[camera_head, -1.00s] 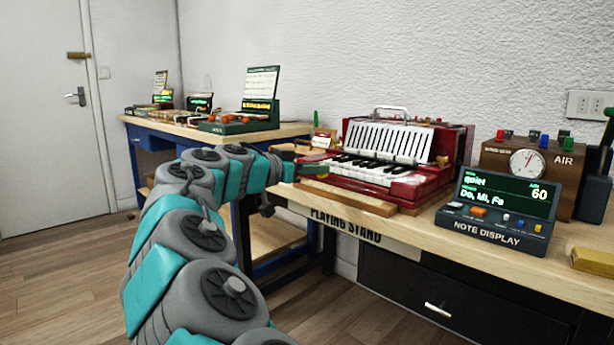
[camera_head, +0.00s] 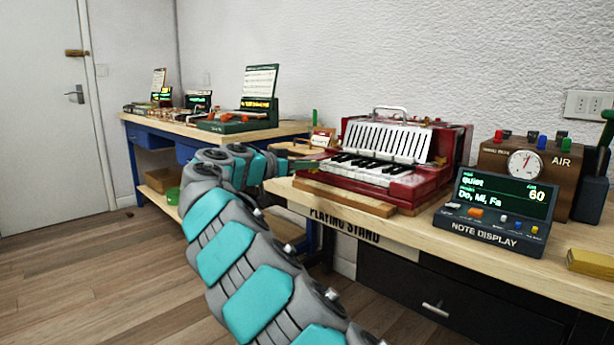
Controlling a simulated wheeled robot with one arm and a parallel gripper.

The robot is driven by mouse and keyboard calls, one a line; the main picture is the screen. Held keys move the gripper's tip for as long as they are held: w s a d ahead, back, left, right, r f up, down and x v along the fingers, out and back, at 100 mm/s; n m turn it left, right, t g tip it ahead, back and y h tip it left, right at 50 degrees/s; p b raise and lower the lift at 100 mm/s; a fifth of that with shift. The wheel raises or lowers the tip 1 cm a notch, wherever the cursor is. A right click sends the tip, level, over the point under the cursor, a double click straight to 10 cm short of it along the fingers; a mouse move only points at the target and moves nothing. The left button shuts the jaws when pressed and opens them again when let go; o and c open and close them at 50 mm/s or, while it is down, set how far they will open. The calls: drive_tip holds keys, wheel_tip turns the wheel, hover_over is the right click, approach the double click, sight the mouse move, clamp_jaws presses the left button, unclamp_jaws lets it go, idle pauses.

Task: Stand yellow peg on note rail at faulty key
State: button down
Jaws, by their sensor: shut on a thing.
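A red accordion-like instrument (camera_head: 441,184) with a white grille and a piano keyboard (camera_head: 364,167) sits on the playing stand. A wooden strip (camera_head: 343,197) runs along its front; I cannot tell whether this is the note rail. My gripper (camera_head: 304,163) is at the keyboard's left end, small and partly hidden by my arm. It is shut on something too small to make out. I cannot identify the yellow peg or pick out a faulty key. The note display (camera_head: 497,207) reads "quiet", "Do, Mi, Fa" and "60".
A brown AIR box (camera_head: 528,166) with a gauge and coloured knobs stands behind the display. A yellow block (camera_head: 591,261) lies at the right edge. A green peg (camera_head: 314,117) stands behind the instrument's left side. Another bench (camera_head: 215,142) holds several devices at the back left.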

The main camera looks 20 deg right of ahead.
wheel_tip(320, 180, down, 3)
drive_tip(key=shift+f, duration=0.1)
drive_tip(key=shift+f, duration=0.1)
drive_tip(key=c, duration=0.8)
unclamp_jaws()
drive_tip(key=shift+c, duration=0.2)
drive_tip(key=shift+r, duration=0.25)
drive_tip(key=v, duration=1.2)
drive_tip(key=shift+b, duration=0.35)
